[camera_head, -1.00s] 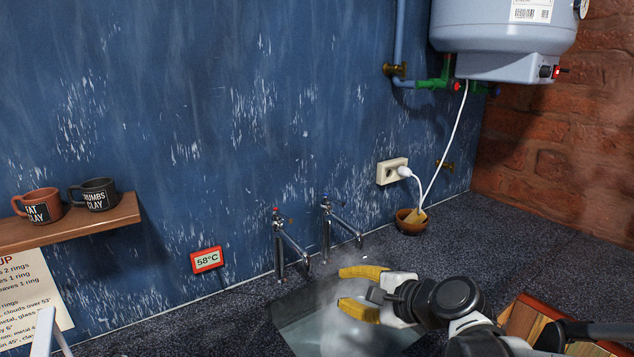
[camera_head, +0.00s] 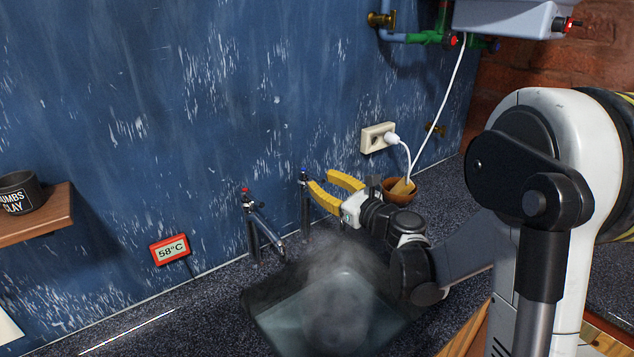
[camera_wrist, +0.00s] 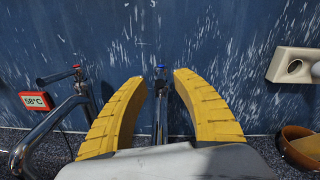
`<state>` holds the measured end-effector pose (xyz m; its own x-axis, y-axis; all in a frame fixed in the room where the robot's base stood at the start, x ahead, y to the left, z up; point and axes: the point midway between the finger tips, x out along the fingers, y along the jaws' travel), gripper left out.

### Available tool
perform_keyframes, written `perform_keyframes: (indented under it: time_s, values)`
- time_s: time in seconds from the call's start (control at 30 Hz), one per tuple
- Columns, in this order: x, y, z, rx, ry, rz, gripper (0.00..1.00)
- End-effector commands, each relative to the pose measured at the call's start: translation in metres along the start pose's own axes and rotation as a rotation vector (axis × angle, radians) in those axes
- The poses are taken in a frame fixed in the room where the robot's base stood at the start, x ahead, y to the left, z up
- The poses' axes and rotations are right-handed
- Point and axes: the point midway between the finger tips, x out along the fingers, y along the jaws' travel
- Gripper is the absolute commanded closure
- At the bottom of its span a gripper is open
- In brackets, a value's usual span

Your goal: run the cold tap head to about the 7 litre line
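The cold tap (camera_head: 304,177), with a blue mark on its head, stands at the wall behind the basin; it also shows in the wrist view (camera_wrist: 161,75). My gripper (camera_head: 320,182) is open, its yellow fingers at the cold tap's head. In the wrist view the head shows in the gap between the fingertips; I cannot tell whether they touch it. The hot tap (camera_head: 250,222), with a red mark, stands to its left. The basin (camera_head: 270,320) below holds clouded, steaming water. Its litre lines are not visible, and my arm hides part of the basin.
A red thermometer (camera_head: 170,249) on the wall reads 58°C. A socket (camera_head: 378,137) with a white plug and cord and a brown bowl (camera_head: 399,197) are right of the taps. A mug (camera_head: 20,194) stands on a wooden shelf (camera_head: 40,220) at left.

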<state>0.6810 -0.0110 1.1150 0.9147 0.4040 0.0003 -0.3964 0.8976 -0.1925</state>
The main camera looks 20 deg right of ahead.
Motion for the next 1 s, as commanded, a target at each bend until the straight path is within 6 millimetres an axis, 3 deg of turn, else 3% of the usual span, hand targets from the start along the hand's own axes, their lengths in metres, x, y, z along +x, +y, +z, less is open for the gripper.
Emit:
perform_keyframes:
  time_s: [0.2, 0.5, 0.6, 0.63, 1.0]
  values:
    - [0.022, 0.000, 0.000, -0.001, 0.000, 0.001, 0.67]
    - [0.024, 0.000, 0.001, -0.001, 0.000, 0.000, 0.67]
    - [0.024, 0.000, 0.000, -0.001, 0.000, 0.000, 0.95]
    - [0.024, 0.000, 0.000, -0.001, 0.000, 0.000, 1.00]
    - [0.024, -0.001, 0.000, -0.001, -0.001, 0.005, 1.00]
